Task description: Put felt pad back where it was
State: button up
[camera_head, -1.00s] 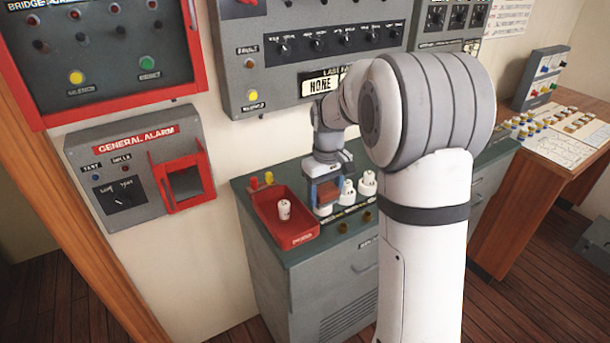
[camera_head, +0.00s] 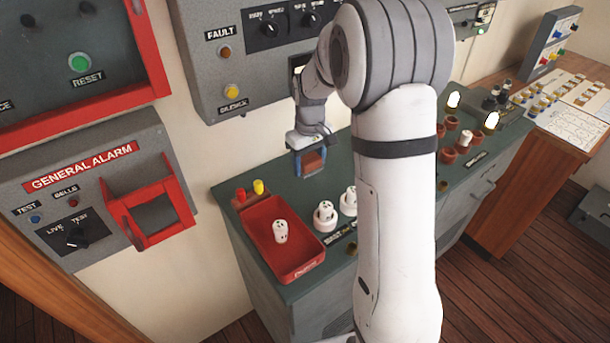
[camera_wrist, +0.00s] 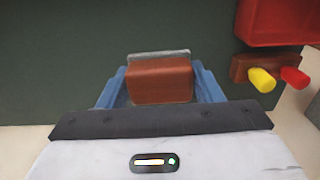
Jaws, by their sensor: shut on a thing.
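The felt pad (camera_wrist: 160,80) looks like a reddish-brown block with a thin grey layer along its far edge. It sits between the blue fingers of my gripper (camera_wrist: 160,88), which is shut on it. In the head view the pad (camera_head: 312,161) shows between the fingers, over the rear part of the dark green cabinet top (camera_head: 228,192). It looks held above the surface, though the exact gap is hard to judge.
A red tray (camera_head: 302,270) with a white piece (camera_head: 280,231) lies in front. Beside it are a red peg (camera_head: 240,195) and a yellow peg (camera_head: 258,186) in a small holder. White fittings (camera_head: 325,216) stand to the right. The wall panel (camera_head: 225,60) rises close behind.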

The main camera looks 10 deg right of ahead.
aim_at(309, 186)
jog(key=shift+a+f+p, duration=0.1)
jog(key=shift+f+p, duration=0.2)
jog(key=shift+f, duration=2.5)
jog(key=shift+f, duration=0.2)
jog(key=o, duration=0.9)
jog(key=shift+r, duration=0.1)
jog(key=shift+o, duration=0.2)
jog(key=shift+s, duration=0.1)
